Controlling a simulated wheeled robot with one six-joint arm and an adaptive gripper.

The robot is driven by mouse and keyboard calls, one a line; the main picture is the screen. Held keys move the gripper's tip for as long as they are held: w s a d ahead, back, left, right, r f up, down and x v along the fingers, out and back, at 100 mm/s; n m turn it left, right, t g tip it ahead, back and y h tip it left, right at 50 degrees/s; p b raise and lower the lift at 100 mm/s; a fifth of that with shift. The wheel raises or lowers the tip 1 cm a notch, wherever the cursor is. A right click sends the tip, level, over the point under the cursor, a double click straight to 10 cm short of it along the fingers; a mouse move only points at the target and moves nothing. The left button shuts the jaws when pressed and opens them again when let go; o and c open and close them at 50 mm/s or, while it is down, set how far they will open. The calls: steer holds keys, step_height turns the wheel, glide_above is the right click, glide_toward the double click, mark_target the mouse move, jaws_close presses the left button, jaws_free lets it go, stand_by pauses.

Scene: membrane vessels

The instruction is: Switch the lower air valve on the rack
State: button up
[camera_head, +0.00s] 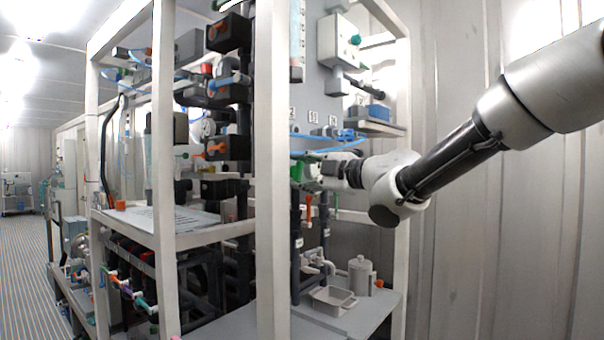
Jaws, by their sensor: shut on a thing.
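My arm reaches in from the right, and my gripper (314,171) is inside the right bay of the white rack (272,200). The gripper points left and is shut on a small green valve part (297,171) near the rack's front post. The fingertips are small, and their exact contact is hard to make out. Blue air tubing (340,134) runs just above the gripper. An orange handle (308,206) hangs on dark piping below it. Which fitting is the lower air valve cannot be told for certain.
A grey tray (332,301) and a lidded grey jug (361,276) stand on the lower shelf beneath my gripper. A control box (339,41) is above it. The rack's right post (400,240) is close to my wrist. The aisle floor (30,270) at left is clear.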

steer(key=shift+n, duration=0.6)
steer(key=shift+f, duration=0.1)
steer(key=o, duration=1)
steer(key=shift+d, duration=0.1)
steer(key=v, duration=1.2)
